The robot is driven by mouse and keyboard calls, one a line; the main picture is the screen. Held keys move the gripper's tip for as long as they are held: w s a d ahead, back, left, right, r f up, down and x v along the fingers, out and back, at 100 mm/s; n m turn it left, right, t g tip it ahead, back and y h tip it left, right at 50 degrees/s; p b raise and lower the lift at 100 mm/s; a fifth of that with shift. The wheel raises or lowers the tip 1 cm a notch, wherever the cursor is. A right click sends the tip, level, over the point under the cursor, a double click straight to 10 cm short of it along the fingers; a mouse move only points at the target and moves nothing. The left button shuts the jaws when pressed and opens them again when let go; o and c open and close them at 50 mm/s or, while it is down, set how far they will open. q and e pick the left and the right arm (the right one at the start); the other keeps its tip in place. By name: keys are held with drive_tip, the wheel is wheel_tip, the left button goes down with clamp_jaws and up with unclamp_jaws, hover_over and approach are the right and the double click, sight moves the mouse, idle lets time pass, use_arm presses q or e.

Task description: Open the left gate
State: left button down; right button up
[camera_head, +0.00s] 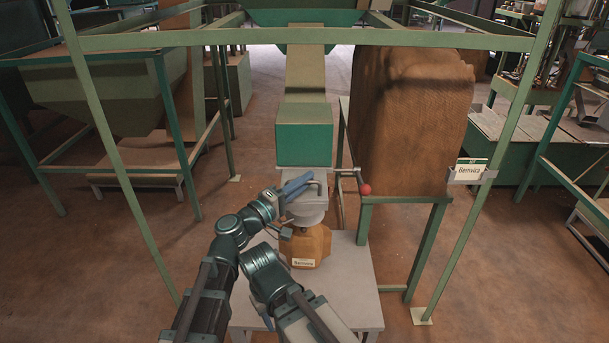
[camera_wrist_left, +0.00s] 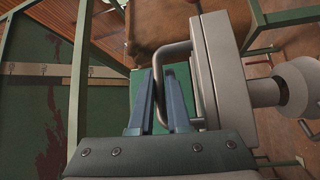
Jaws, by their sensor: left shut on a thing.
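The gate is a light grey metal housing (camera_head: 306,208) under a green chute box (camera_head: 303,140), with a bent grey bar handle (camera_head: 317,184) on it. In the left wrist view the handle (camera_wrist_left: 172,48) stands out from a pale grey plate (camera_wrist_left: 222,65). My left gripper (camera_head: 297,186) has its blue fingers shut around the handle; they also show in the left wrist view (camera_wrist_left: 160,98). The handle's lower part lies between the fingers. Part of my right arm shows at the bottom, but I cannot make out its jaws.
An orange-brown labelled container (camera_head: 310,244) stands under the outlet on a pale table (camera_head: 345,285). A lever with a red knob (camera_head: 365,189) juts out right of the housing. A large brown sack-like block (camera_head: 412,125) rests on a green stand. Green frame posts (camera_head: 478,210) flank the area.

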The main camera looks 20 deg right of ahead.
use_arm(q)
drive_tip(key=shift+s+a, duration=0.25)
drive_tip(key=shift+s, duration=0.55)
drive_tip(key=shift+w, duration=0.1)
use_arm(e)
drive_tip(key=shift+s+a, duration=0.1)
drive_tip(key=shift+s, duration=0.2)
use_arm(q)
drive_tip(key=c, duration=0.9)
unclamp_jaws()
drive_tip(key=shift+w, duration=0.15)
